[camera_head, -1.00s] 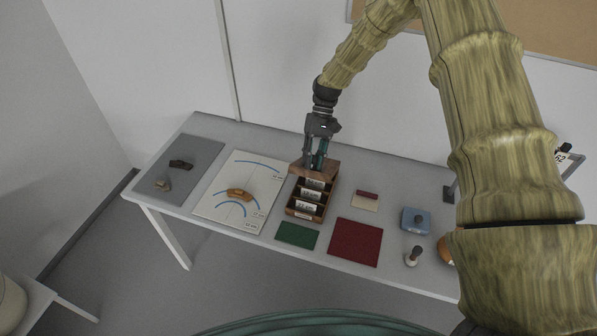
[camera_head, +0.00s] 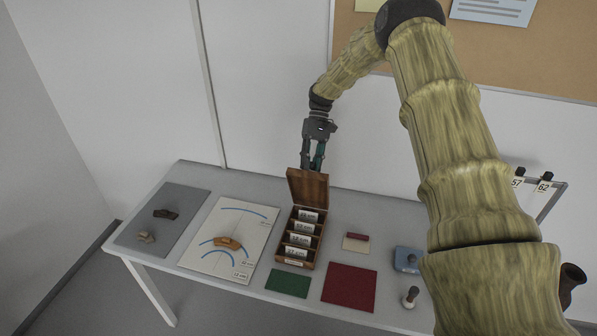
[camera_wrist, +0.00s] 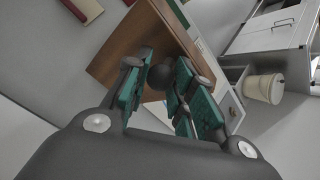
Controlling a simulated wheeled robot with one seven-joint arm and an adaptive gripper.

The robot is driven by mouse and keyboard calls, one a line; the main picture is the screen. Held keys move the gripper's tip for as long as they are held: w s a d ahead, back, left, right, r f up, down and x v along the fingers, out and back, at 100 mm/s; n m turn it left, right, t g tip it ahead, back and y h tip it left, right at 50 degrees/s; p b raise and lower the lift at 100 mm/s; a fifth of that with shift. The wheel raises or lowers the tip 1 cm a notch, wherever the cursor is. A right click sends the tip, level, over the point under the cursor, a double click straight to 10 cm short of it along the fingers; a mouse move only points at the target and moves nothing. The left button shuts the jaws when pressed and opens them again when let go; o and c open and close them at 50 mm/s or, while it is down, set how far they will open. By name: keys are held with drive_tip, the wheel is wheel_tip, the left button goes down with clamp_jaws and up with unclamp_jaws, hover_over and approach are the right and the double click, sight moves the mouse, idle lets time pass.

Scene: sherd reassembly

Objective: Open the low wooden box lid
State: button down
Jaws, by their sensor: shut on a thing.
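The low wooden box (camera_head: 281,240) stands on the table, with several compartments holding white labels showing. Its brown lid (camera_head: 308,188) stands raised, near upright, at the far end of the box. In the wrist view the lid (camera_wrist: 135,45) lies just beyond the fingers. My gripper (camera_head: 312,167) is at the lid's top edge. In the wrist view my gripper (camera_wrist: 165,88) has its teal pads closed around a dark round knob (camera_wrist: 159,77) at the lid. The exact contact is partly hidden by the fingers.
A white board with blue arcs (camera_head: 215,262) and a grey mat (camera_head: 185,206) lie left of the box. A green mat (camera_head: 288,283) and a red mat (camera_head: 349,287) lie in front. A blue block (camera_head: 407,259) and a stamp-like tool (camera_head: 410,296) stand right. The wall is behind.

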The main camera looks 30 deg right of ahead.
drive_tip(key=shift+w+d+f, duration=0.15)
drive_tip(key=shift+d+f, duration=0.35)
drive_tip(key=c, duration=1.2)
unclamp_jaws()
drive_tip(key=shift+f, duration=0.1)
drive_tip(key=shift+w+d+f, duration=0.15)
drive_tip(key=shift+w+f, duration=0.15)
drive_tip(key=shift+w, duration=0.1)
drive_tip(key=r, duration=1.1)
drive_tip(key=shift+s+a, duration=0.15)
drive_tip(key=shift+a, duration=0.05)
